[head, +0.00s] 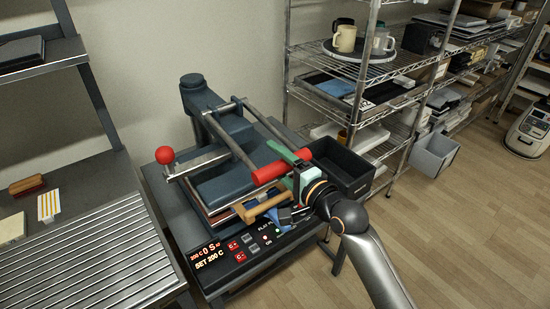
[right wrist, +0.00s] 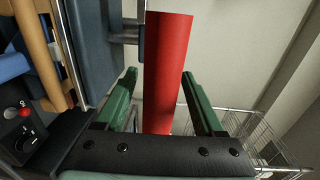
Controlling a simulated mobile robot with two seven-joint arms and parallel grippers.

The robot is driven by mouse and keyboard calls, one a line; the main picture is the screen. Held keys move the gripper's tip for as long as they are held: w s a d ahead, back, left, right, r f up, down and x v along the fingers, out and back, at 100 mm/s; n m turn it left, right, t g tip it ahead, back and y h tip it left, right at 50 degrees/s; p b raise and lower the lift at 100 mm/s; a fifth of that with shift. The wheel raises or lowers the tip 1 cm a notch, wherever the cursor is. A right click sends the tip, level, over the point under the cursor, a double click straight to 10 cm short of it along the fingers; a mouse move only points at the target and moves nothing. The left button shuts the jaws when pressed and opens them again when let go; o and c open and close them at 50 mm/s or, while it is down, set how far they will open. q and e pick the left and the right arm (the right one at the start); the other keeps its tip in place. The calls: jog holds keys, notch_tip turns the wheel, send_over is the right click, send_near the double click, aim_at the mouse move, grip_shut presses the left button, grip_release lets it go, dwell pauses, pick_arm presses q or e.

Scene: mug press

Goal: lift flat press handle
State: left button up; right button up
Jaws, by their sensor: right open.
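The flat press (head: 215,160) stands on a dark bench, with a red cylindrical handle (head: 270,173) across the front of its lever frame. The frame lies low over the dark upper plate (head: 222,186). My right gripper (head: 284,164) is open at the right part of the red handle. In the right wrist view the red handle (right wrist: 167,60) runs between the two green fingers of my right gripper (right wrist: 159,75), with a gap visible on each side. My left gripper is not in view.
A red ball knob (head: 165,155) stands at the press's left, and a wooden handle (head: 263,204) sticks out below. A control panel (head: 236,254) is in front. A black bin (head: 342,167) is close behind my right gripper. Wire shelves (head: 350,95) hold mugs. Floor at right is clear.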

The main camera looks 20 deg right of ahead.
jog(key=shift+w+a, duration=0.1)
jog(key=shift+w, duration=0.25)
jog(key=shift+c, duration=0.2)
grip_shut()
dwell(1.0)
